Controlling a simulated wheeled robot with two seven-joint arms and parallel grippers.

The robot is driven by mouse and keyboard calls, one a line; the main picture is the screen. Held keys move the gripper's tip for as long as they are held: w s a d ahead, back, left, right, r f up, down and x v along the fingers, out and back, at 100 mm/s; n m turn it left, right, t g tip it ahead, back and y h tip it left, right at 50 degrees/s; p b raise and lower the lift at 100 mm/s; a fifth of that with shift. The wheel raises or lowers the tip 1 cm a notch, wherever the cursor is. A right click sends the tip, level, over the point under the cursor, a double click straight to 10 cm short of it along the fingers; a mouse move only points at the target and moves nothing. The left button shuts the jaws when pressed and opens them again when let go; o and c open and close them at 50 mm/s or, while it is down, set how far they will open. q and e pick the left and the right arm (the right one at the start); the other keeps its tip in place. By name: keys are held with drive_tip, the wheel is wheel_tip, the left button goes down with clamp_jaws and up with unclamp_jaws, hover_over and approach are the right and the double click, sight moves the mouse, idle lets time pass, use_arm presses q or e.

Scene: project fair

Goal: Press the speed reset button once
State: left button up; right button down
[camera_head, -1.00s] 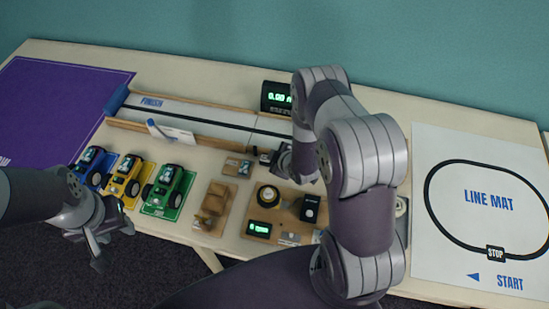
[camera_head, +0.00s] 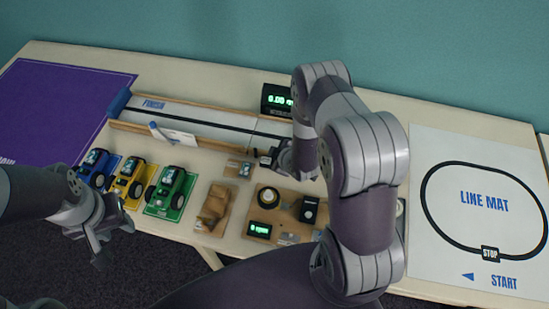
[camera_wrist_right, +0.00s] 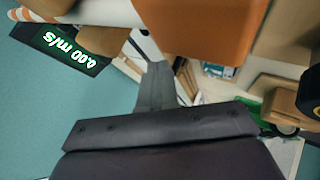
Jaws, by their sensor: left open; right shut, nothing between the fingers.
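The green-lit speed display (camera_head: 278,99) stands at the right end of the wooden track, and its m/s readout also shows in the right wrist view (camera_wrist_right: 65,45). I cannot make out the speed reset button in either view; my right arm covers part of that area. My right gripper (camera_head: 277,158) is beside the track's right end, below the display in the head view. In the right wrist view its fingers (camera_wrist_right: 158,85) are shut with nothing between them. My left gripper (camera_head: 100,245) is open and empty at the table's front left edge.
A blue car (camera_head: 95,168), a yellow car (camera_head: 131,180) and a green car (camera_head: 170,192) stand front left. A wooden board with a second display (camera_head: 260,229) is front centre. An orange block (camera_wrist_right: 205,35) is close to my right wrist camera. The line mat (camera_head: 470,240) is right.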

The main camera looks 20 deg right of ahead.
wheel_tip(320, 180, up, 4)
drive_tip(key=shift+f+p, duration=0.15)
drive_tip(key=shift+p, duration=1)
drive_tip(key=shift+f, duration=0.1)
